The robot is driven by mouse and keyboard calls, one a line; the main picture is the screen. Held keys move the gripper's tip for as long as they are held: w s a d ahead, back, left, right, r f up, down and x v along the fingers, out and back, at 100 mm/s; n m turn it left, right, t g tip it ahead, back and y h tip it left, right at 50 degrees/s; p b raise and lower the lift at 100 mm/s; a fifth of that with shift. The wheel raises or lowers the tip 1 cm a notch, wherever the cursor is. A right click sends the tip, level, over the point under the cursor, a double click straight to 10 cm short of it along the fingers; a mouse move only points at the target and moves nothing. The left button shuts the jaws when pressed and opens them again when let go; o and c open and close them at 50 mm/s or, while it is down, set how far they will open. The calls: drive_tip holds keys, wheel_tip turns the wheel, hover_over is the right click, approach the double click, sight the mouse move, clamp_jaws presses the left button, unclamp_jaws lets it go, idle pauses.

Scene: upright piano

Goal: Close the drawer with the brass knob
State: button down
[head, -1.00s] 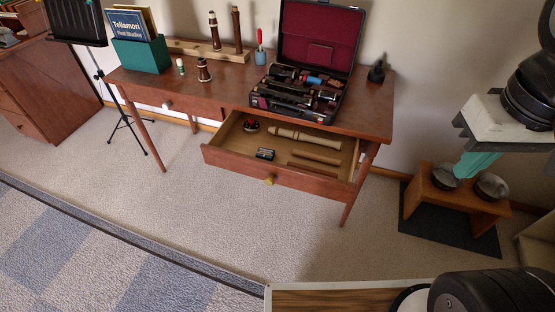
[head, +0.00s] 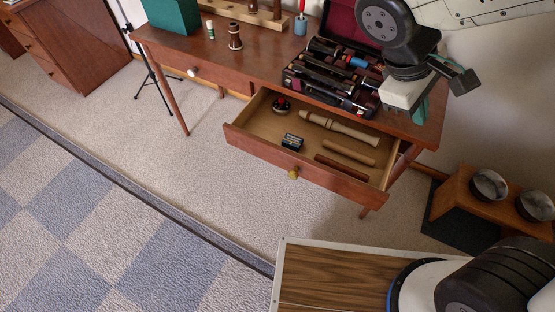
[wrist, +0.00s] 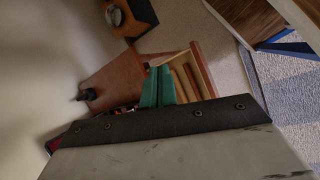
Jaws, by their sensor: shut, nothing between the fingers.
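The drawer with the brass knob (head: 293,173) is pulled open from the right half of a reddish-brown desk (head: 428,132). Its front panel (head: 262,152) stands well out from the desk. Inside lie a pale recorder (head: 340,128), wooden sticks (head: 348,152), a small dark box (head: 292,142) and a red-and-black item (head: 281,104). My gripper (head: 421,112), with teal fingers, is above the desk's right end, right of the drawer and apart from the knob. In the wrist view its fingers (wrist: 157,86) are together and empty, and part of the drawer (wrist: 195,75) shows beyond them.
An open case (head: 335,75) with instrument parts stands on the desk behind the drawer. A closed drawer with a white knob (head: 193,72) is to the left. A wooden stand (head: 480,205) is on the floor at right. Carpet in front of the drawer is clear.

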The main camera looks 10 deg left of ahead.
drive_tip(key=a+f+n+t+h, duration=0.1)
drive_tip(key=a+f+n+t, duration=0.3)
drive_tip(key=a+f+n, duration=0.6)
drive_tip(key=a+f+n+t, duration=0.45)
drive_tip(key=a+f, duration=0.25)
drive_tip(key=a, duration=0.5)
drive_tip(key=n+t+y, duration=0.2)
drive_tip(key=n+y, duration=0.1)
drive_tip(key=n, duration=0.4)
approach(283, 157)
drive_tip(key=x, duration=0.5)
drive_tip(key=shift+f, duration=0.45)
drive_tip(key=shift+w+d, duration=0.2)
drive_tip(key=shift+w, duration=0.3)
